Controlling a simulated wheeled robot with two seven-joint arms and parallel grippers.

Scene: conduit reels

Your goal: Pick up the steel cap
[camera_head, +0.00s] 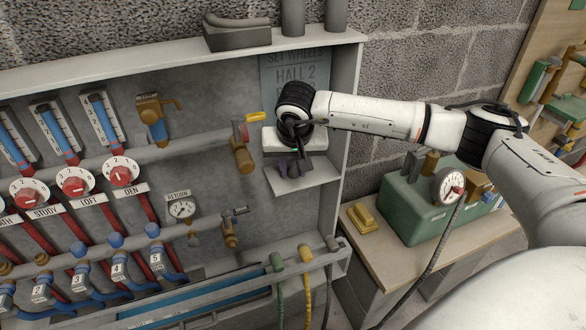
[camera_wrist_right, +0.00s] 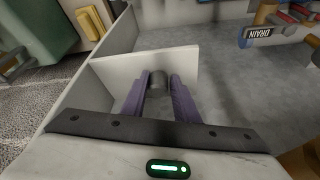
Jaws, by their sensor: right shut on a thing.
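The steel cap (camera_wrist_right: 157,82) is a small dark grey cylinder between the purple fingers of my right gripper (camera_wrist_right: 160,85) in the right wrist view. My right gripper (camera_head: 292,168) is shut on it, pointing down at the small light shelf (camera_head: 309,181) on the right of the cabinet. In the head view the cap is hidden or too small to make out among the fingers. I cannot tell whether it touches the shelf. My left gripper is in neither view.
The cabinet's right side wall (camera_head: 348,120) stands close beside the shelf. A brass valve with a red and yellow handle (camera_head: 243,155) is just left of my gripper. A green box with a gauge (camera_head: 430,210) and a yellow block (camera_head: 364,217) sit on the bench at right.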

